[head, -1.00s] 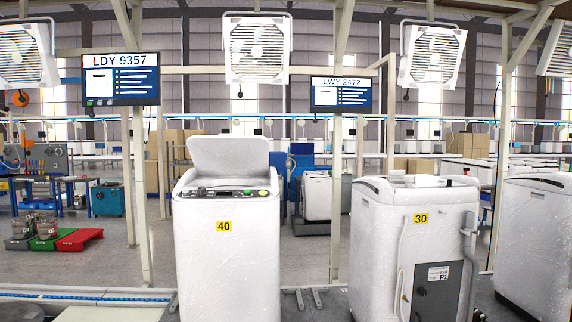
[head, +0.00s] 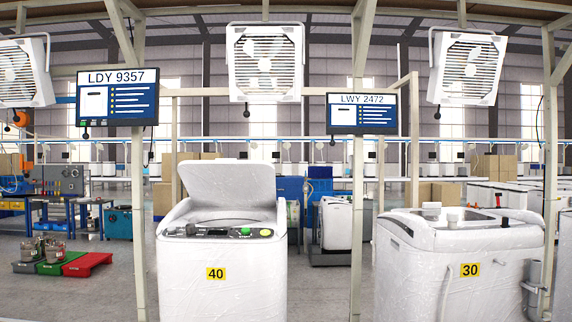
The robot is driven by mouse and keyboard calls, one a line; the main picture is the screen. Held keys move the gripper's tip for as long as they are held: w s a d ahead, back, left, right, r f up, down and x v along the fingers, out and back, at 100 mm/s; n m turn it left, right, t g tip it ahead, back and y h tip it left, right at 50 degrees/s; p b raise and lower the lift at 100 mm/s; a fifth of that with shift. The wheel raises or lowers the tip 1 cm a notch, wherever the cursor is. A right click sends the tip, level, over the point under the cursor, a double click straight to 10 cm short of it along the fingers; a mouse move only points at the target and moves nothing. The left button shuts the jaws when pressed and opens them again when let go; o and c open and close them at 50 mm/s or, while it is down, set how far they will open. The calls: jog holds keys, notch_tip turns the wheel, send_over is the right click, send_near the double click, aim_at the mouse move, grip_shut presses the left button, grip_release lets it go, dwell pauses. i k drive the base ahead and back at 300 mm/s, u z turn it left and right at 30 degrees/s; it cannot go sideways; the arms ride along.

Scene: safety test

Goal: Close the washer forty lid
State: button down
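The washer labelled 40 (head: 222,290) stands upright at the centre left of the head view, white and front facing me. Its lid (head: 228,183) is raised open, tilted up at the rear of the top. The control panel (head: 215,232) with green and yellow buttons runs along the front edge of the top, and part of the dark tub opening shows behind it. My gripper is not in view.
The washer labelled 30 (head: 455,285) stands to the right, with a gap of floor between the two. Frame posts, one thin post (head: 358,220) among them, stand near the washers. A red platform (head: 86,264) lies at the left. Fans and screens hang above.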

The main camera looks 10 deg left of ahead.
aim_at(223, 182)
jog(key=i, duration=1.5)
jog(key=u, duration=2.8)
